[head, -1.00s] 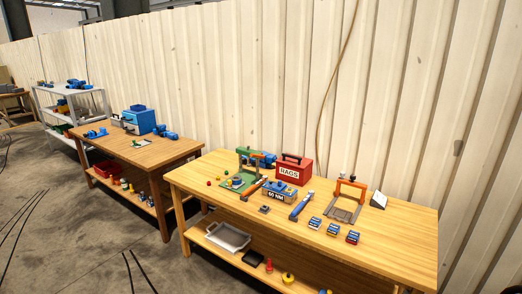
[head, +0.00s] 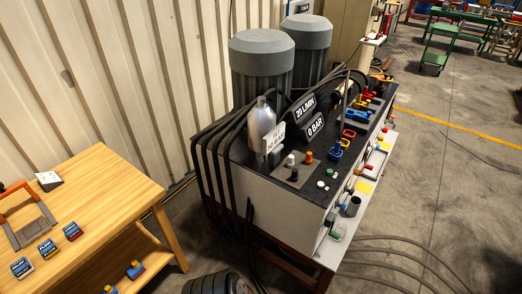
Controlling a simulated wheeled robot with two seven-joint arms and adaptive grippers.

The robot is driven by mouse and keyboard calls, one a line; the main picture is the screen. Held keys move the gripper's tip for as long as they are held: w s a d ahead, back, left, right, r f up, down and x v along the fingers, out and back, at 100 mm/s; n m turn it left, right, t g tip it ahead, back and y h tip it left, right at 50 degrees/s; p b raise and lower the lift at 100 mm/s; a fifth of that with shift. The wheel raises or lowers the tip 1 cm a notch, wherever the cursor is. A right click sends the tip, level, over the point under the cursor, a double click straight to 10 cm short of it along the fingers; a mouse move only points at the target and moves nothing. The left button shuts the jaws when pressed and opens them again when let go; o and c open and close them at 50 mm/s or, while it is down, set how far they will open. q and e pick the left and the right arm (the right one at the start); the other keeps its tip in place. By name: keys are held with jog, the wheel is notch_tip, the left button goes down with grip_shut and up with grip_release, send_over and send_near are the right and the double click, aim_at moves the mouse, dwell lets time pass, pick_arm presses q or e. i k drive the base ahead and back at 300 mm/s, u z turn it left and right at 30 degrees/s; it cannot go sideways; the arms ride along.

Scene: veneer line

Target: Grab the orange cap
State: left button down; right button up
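A small orange cap (head: 308,156) stands on a grey plate on the black top of the hydraulic unit (head: 240,150), near its front edge. A white cap (head: 291,160) stands just to its left on the same plate. A silver bottle (head: 261,122) with a label stands behind them to the left. Neither of my grippers is in view.
Black signs (head: 305,108) reading "20 L/MIN" and "0 BAR" stand behind the orange cap. Thick black hoses (head: 205,165) run down the unit's left side. A wooden table (head: 90,200) is at the left. Open floor (head: 440,190) lies to the right, with hoses across it.

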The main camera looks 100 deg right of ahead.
aim_at(308, 161)
jog(key=z, duration=3.4)
jog(key=i, duration=0.2)
jog(key=u, duration=0.05)
